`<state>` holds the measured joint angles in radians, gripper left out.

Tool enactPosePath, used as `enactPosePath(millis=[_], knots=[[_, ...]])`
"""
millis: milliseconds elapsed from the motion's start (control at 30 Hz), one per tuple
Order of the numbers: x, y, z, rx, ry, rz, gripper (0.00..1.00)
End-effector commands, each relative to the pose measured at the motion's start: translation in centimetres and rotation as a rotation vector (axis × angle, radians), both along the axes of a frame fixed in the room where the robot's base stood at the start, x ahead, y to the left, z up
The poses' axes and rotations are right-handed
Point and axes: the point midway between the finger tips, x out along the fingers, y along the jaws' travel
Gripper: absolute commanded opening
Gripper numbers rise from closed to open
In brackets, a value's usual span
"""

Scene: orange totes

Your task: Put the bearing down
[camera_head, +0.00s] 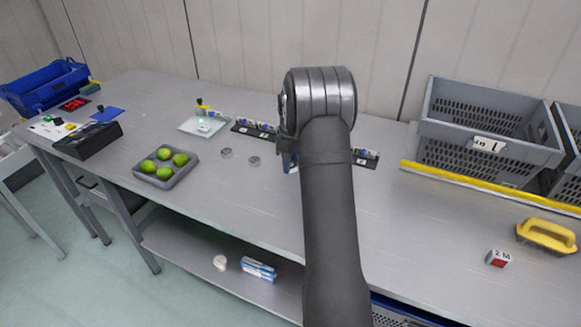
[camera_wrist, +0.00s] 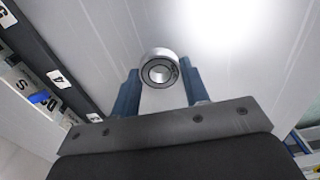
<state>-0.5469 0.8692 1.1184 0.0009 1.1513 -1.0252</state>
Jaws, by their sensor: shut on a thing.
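A silver ring-shaped bearing (camera_wrist: 160,56) with a dark inner ring sits between the two blue fingers of my gripper (camera_wrist: 159,82) in the wrist view. The fingers are shut on its sides, and the bearing's open face is toward the wrist camera. In the head view my arm hides the bearing and most of my gripper; a bit of blue finger (camera_head: 288,163) shows left of the arm, in front of the dark labelled strip. I cannot tell whether the bearing touches the table (camera_head: 240,205).
Two small round grey pieces (camera_head: 226,152) (camera_head: 254,160) lie left of my gripper. A tray (camera_head: 178,183) of green fruit stands further left. A dark strip (camera_head: 246,130) with small labelled parts runs behind my gripper. A grey crate (camera_head: 455,128) and yellow bar (camera_head: 465,178) are at right.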

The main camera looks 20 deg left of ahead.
Motion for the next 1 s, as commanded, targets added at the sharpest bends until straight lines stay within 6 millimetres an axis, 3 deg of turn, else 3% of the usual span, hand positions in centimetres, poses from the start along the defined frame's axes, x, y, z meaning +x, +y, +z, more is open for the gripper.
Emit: enactPosePath(millis=[133,500,533,633,1000], knots=[[0.0,0.0,-2.2,-0.001,0.002,0.0,0.17],[0.0,-0.1,-2.6,-0.001,0.001,0.0,0.17],[0.0,-0.1,-2.7,-0.001,0.001,0.0,0.43],[0.0,-0.1,-2.7,-0.001,0.001,0.0,0.63],[0.0,0.0,-2.1,0.0,0.0,0.0,0.63]])
